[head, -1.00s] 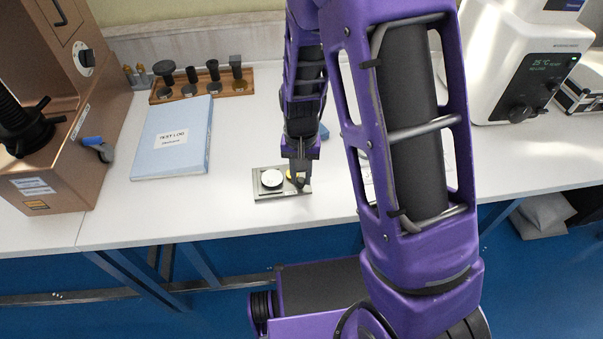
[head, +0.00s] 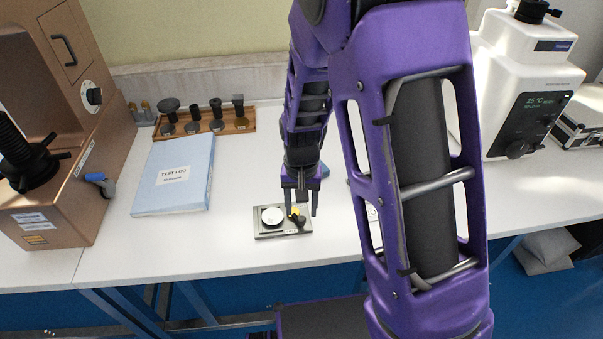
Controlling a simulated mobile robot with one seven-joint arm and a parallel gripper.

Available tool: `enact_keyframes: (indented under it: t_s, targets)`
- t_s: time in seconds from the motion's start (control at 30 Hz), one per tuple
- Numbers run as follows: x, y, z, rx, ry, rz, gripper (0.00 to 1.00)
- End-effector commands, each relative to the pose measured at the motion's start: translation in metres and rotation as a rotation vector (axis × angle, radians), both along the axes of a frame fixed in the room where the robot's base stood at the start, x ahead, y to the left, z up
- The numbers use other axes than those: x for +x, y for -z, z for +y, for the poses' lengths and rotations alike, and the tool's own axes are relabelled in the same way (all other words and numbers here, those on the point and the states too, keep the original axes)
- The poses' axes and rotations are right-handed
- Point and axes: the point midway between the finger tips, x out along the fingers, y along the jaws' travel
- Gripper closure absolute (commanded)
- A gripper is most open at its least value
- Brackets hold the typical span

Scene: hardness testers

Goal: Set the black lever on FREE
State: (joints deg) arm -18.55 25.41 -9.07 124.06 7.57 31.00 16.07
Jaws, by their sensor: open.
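A small grey plate device (head: 268,234) lies on the white bench near its front edge. It carries a round white dial (head: 272,216) on its left, and a small black part (head: 299,219) with a yellow patch beside it on its right. This black part looks like the lever, but its setting and any FREE mark are too small to read. My gripper (head: 302,211) points down at the right part of the device. Its two fingers are apart, one on each side of the black part in the picture. I cannot tell whether they touch it.
A blue test log binder (head: 178,178) lies to the left. Behind it is a wooden rack (head: 240,127) with several dark pieces. A copper-coloured tester (head: 62,215) stands at far left, and a white tester (head: 500,75) at right. The bench between binder and device is clear.

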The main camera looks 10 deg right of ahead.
Motion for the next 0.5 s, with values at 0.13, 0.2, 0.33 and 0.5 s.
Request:
enact_keyframes:
  t_s: [0.13, 0.2, 0.33, 0.5]
  targets:
    - [0.001, -0.041, 0.000, 0.002, 0.000, -0.006, 0.43]
    - [0.002, -0.058, 0.000, 0.002, 0.000, -0.006, 0.43]
    - [0.001, -0.090, 0.000, 0.002, 0.001, -0.006, 0.43]
    - [0.001, -0.123, 0.000, 0.001, 0.002, -0.004, 0.43]
